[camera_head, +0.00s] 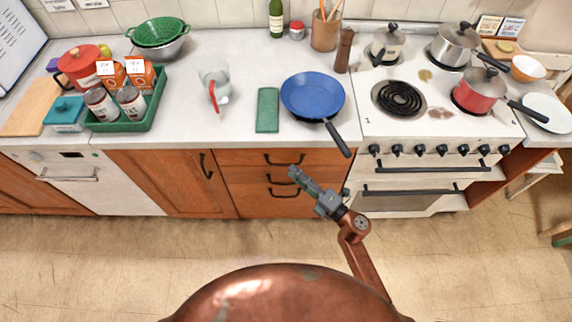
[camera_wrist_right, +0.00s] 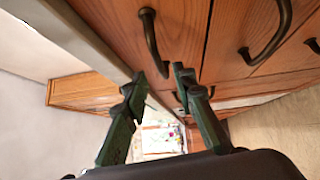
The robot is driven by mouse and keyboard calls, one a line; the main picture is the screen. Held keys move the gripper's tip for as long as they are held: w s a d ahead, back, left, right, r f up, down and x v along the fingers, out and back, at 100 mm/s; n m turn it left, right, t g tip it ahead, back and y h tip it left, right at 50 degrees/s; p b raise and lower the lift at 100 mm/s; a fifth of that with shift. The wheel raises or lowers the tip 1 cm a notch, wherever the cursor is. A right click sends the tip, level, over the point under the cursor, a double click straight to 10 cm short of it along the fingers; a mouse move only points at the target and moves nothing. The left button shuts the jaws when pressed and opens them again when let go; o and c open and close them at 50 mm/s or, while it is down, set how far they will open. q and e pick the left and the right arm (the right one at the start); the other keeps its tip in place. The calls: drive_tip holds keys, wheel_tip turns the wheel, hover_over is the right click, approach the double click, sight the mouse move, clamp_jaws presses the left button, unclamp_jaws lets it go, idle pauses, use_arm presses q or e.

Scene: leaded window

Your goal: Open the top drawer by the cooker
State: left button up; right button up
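The top drawer (camera_head: 235,157) is a wooden front just under the worktop, left of the cooker (camera_head: 410,160), and looks shut. Its dark bow handle (camera_head: 283,160) is also in the right wrist view (camera_wrist_right: 150,35). My right gripper (camera_head: 294,172) is in front of the drawers, close to the top handle. In the wrist view its two green fingers (camera_wrist_right: 159,76) are apart, and one end of the handle shows in the gap between their tips. I cannot tell whether they touch it. My left gripper is not in view.
Lower drawers with similar handles (camera_head: 284,194) sit below. A blue pan (camera_head: 312,95) stands on the worktop, its handle jutting over the front edge above the drawers. A green cloth (camera_head: 267,110) lies beside it. The floor (camera_head: 130,250) in front is clear.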

sight(286, 165)
drive_tip(key=x, duration=0.5)
drive_tip(key=shift+w, duration=0.15)
clamp_jaws()
idle(0.6)
